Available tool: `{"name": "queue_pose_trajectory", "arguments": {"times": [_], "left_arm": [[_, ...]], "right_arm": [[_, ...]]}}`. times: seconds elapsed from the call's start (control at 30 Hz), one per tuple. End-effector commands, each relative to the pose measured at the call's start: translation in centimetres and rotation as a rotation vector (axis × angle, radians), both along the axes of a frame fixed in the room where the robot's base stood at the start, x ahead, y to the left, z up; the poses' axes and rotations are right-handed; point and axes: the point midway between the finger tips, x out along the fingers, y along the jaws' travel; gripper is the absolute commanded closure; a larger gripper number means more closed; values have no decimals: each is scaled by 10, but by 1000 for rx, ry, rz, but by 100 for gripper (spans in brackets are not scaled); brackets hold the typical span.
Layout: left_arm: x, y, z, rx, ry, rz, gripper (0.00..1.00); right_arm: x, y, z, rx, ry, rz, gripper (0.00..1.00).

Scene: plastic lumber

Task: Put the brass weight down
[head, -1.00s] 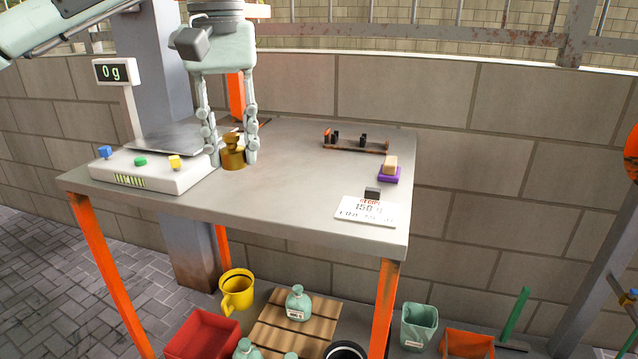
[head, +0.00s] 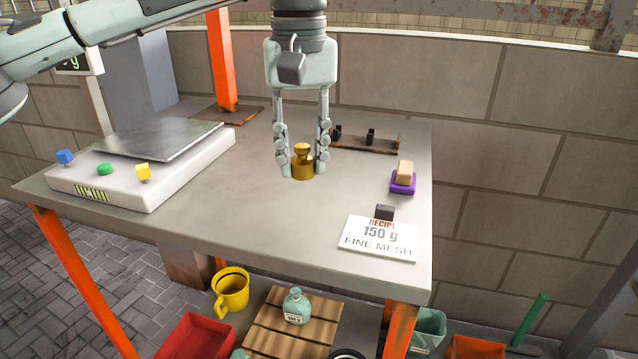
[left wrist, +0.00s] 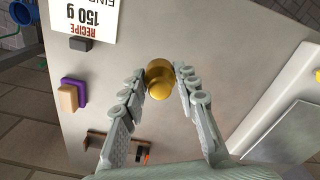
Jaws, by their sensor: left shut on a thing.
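The brass weight (head: 302,165) is a small golden cylinder with a knob on top. My left gripper (head: 303,168) points down with its two fingers on either side of the weight and is shut on it. The weight is upright over the middle of the grey table (head: 215,210); I cannot tell whether its base touches the top. In the left wrist view the weight (left wrist: 159,80) sits between the fingertips of the left gripper (left wrist: 158,88). My right gripper is not in view.
A white scale (head: 140,170) with a metal plate stands at the left. A rack (head: 365,143) lies behind the gripper. The table's front middle is clear.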

Motion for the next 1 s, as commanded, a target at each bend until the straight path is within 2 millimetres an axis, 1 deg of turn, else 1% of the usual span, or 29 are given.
{"name": "queue_pose_trajectory", "arguments": {"times": [0.03, 0.1, 0.2, 0.33, 0.5, 0.57, 0.7, 0.97, 1.0], "left_arm": [[-1, -9, -4, 2, 1, -2, 100], [-1, -17, -9, 1, 1, -1, 100], [-1, -22, -13, 0, 1, 1, 100], [-1, -24, -22, 0, 1, 2, 100], [-1, -23, -47, 1, 2, 0, 100], [-2, -23, -53, 1, 1, 0, 100], [-1, -24, -54, -1, 0, 0, 100], [-1, -23, -58, -1, 0, 0, 100], [-1, -23, -57, 0, 1, 0, 66]], "right_arm": [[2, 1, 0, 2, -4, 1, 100], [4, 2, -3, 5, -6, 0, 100], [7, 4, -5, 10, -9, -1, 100], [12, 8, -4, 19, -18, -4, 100], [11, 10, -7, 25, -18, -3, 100], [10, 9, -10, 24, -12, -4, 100], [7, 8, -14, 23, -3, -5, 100], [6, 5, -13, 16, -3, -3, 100], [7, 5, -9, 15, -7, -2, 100]]}}
